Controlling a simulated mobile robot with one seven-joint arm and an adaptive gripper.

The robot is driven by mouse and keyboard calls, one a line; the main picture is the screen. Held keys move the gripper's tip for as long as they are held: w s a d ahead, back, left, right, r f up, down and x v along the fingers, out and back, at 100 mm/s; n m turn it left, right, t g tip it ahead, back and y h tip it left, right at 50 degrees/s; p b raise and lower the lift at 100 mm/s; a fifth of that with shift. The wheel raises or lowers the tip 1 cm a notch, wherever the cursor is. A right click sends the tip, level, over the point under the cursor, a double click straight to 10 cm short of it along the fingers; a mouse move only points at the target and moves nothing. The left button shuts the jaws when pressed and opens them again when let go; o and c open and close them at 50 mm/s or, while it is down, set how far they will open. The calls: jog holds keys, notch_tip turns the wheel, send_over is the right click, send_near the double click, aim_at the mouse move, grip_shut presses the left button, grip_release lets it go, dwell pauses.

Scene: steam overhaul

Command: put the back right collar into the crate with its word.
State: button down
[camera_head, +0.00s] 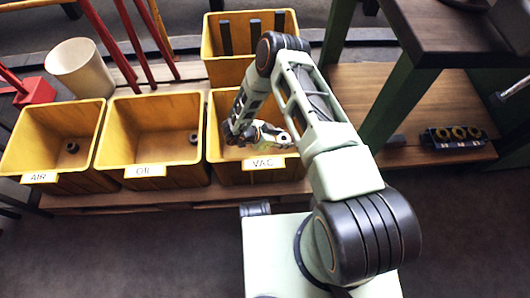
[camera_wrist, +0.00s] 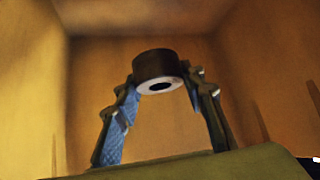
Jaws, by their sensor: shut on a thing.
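My gripper (camera_wrist: 162,82) is shut on a dark collar (camera_wrist: 156,64) with a pale ring face and a dark hole, seen in the wrist view. Any word on the collar cannot be read. In the head view my gripper (camera_head: 268,134) is over the mouth of the yellow crate marked VAC (camera_head: 262,178). The collar is not clear in that view. The wrist view shows crate walls (camera_wrist: 270,75) around the collar. The OIL crate (camera_head: 150,185) and the AIR crate (camera_head: 45,188) stand to the left, each with one small dark part inside.
A yellow bin (camera_head: 285,20) with dark upright posts stands behind the VAC crate. A white bucket (camera_head: 80,68) and red rods are behind the other crates. A blue holder with brass rings (camera_head: 455,136) sits on the wooden shelf at right, beside a dark green table leg.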

notch_tip(320, 180, down, 10)
jog(key=b, duration=0.3)
jog(key=shift+r+b, duration=0.15)
jog(key=shift+b, duration=0.15)
jog(key=shift+f+b, duration=0.3)
jog(key=shift+b, duration=0.05)
jog(key=c, duration=1.3)
grip_release()
jog(key=shift+s, duration=0.1)
jog(key=shift+o, duration=0.2)
jog(key=shift+r+p, duration=0.5)
jog(key=shift+p, duration=0.05)
jog(key=p+v, duration=0.2)
jog(key=v, duration=0.5)
jog(key=shift+a, duration=0.2)
